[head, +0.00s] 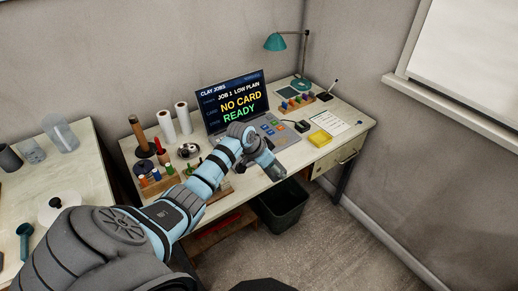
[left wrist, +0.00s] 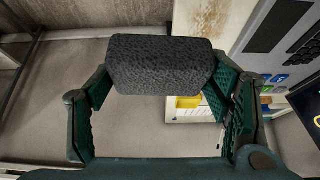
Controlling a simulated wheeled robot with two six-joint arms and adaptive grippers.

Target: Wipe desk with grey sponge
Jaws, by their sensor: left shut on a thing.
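The grey sponge (left wrist: 160,65) is a dark, speckled block in the left wrist view. My left gripper (head: 274,171) has its green fingers on either side of the sponge and is shut on it. In the head view my left arm reaches over the desk (head: 292,156), with the gripper near the front edge, in front of the laptop. My right gripper is not in view.
A laptop (head: 238,102) reading "NO CARD READY" stands at the back. Paper rolls and wooden racks stand left of it. A yellow block (head: 320,138), paper (head: 329,122) and teal lamp (head: 286,42) are at the right. A black bin (head: 281,205) stands below the front edge.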

